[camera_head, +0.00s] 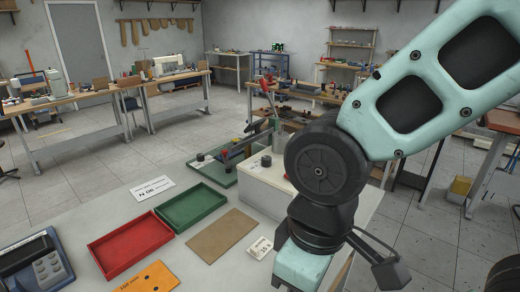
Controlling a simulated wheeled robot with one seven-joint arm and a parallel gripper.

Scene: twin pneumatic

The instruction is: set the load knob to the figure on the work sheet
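A white printed card (151,188), likely the work sheet, lies on the grey table at left. Its large figure is small and seems upside down, perhaps "90 N". I cannot tell which is the load knob. My gripper (388,272) is partly in view at lower right, apart from the knobs. Its fingers are not clear enough to show their opening.
A red tray (130,246), a green tray (190,206), a brown board (222,235), a small white tag (259,247) and an orange sheet (150,278) lie on the table. A blue-grey keypad device (38,262) is at left. My arm hides part of the white unit's right side.

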